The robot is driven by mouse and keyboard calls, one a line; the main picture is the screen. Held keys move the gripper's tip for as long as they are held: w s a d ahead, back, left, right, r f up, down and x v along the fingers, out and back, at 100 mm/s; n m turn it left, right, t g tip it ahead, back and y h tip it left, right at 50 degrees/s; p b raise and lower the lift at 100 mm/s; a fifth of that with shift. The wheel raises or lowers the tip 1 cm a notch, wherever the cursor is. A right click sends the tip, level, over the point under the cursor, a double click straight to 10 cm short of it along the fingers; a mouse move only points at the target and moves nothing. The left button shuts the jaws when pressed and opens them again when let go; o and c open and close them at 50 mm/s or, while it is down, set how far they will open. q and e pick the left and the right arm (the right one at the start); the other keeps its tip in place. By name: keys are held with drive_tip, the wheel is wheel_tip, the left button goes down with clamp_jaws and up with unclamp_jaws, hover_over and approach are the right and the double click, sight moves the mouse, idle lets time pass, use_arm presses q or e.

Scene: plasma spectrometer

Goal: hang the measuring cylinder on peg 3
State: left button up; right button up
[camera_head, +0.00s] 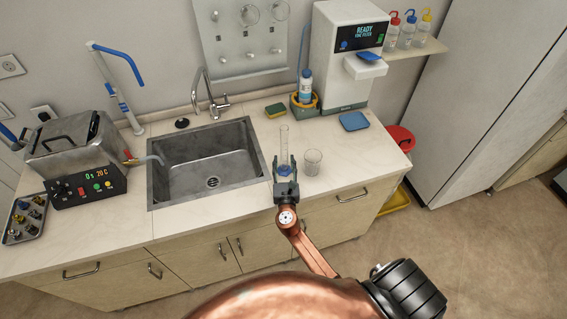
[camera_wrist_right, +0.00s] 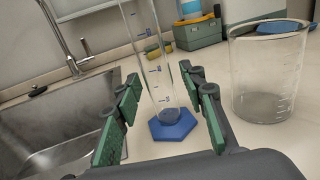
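The measuring cylinder (camera_head: 284,147) is a tall clear tube on a blue hexagonal base, upright on the counter right of the sink. In the right wrist view the cylinder (camera_wrist_right: 153,70) stands between and beyond the spread fingers, with its blue base (camera_wrist_right: 173,125) on the counter. My right gripper (camera_head: 285,168) is open around the near side of it; no grip on it shows. The pegboard (camera_head: 240,40) hangs on the wall behind the sink, with several pegs and some glassware at its top. I cannot read any peg numbers. My left gripper is not in view.
A clear beaker (camera_head: 313,161) stands close to the right of the cylinder. The sink (camera_head: 212,165) with its tap (camera_head: 212,103) lies to the left. A sponge (camera_head: 275,110), a bottle (camera_head: 305,88) in a holder and the white water unit (camera_head: 340,60) stand behind.

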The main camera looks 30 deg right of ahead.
drive_tip(key=v, duration=1.2)
drive_tip(key=shift+b, duration=0.3)
